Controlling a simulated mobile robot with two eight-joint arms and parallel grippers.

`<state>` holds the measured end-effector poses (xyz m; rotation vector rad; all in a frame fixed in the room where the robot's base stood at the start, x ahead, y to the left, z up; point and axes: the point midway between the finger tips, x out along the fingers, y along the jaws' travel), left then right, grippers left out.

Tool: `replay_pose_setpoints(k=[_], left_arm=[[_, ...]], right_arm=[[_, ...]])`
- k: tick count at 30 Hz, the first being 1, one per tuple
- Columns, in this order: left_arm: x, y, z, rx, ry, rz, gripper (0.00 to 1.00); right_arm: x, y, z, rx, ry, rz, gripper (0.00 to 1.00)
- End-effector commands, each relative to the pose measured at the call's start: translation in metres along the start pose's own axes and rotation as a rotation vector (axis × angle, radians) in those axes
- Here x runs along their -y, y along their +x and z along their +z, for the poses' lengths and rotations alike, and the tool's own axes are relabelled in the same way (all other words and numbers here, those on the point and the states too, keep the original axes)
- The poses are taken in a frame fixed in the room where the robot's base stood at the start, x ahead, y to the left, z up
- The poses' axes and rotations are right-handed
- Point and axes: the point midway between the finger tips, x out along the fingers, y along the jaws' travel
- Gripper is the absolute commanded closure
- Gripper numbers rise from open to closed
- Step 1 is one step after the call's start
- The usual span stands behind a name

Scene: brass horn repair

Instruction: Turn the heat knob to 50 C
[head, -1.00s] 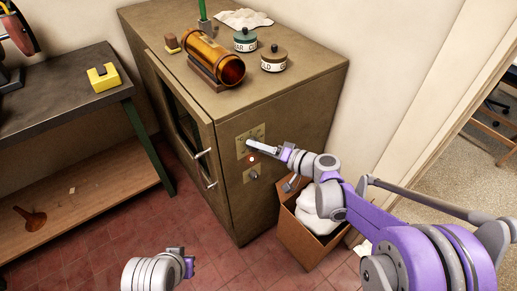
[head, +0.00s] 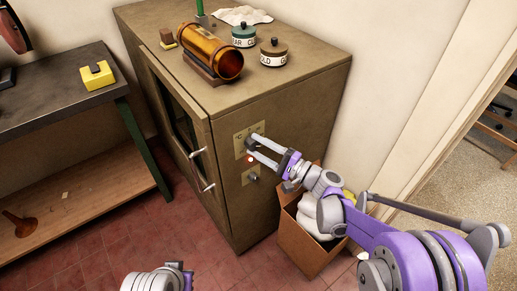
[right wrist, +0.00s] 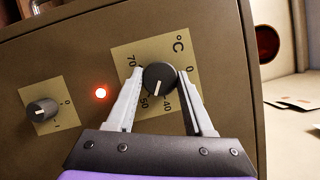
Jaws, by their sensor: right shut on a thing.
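The heat knob (right wrist: 159,78) is a dark round knob with a white pointer line on a brass °C plate (right wrist: 178,43) in the right wrist view. My right gripper (right wrist: 160,82) is shut on the knob, one pale finger on each side; the left finger covers part of the scale. In the head view my right gripper (head: 252,149) reaches the upper plate on the side of the brown oven cabinet (head: 290,125). My left arm's end shows at the bottom edge; its fingers are hidden.
A smaller knob (right wrist: 42,110) on its own plate and a lit red lamp (right wrist: 101,93) are beside the heat knob. A cardboard box (head: 300,245) stands under my right arm. An amber tube (head: 211,49) and jars (head: 274,52) are on the cabinet top.

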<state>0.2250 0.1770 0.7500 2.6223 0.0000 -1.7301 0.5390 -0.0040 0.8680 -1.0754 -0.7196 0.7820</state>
Motion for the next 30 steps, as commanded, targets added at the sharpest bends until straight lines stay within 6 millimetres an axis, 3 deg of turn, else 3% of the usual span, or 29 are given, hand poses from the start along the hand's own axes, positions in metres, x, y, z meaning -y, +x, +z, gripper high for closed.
replay_pose_setpoints(k=[12,30], left_arm=[[0.000,0.013,0.005,0.005,0.000,0.000,1.00],[0.000,0.015,0.005,0.006,0.000,0.000,1.00]], right_arm=[[-0.003,0.000,0.000,-0.001,0.195,-0.080,1.00],[-0.002,0.000,0.000,-0.001,0.228,-0.094,1.00]])
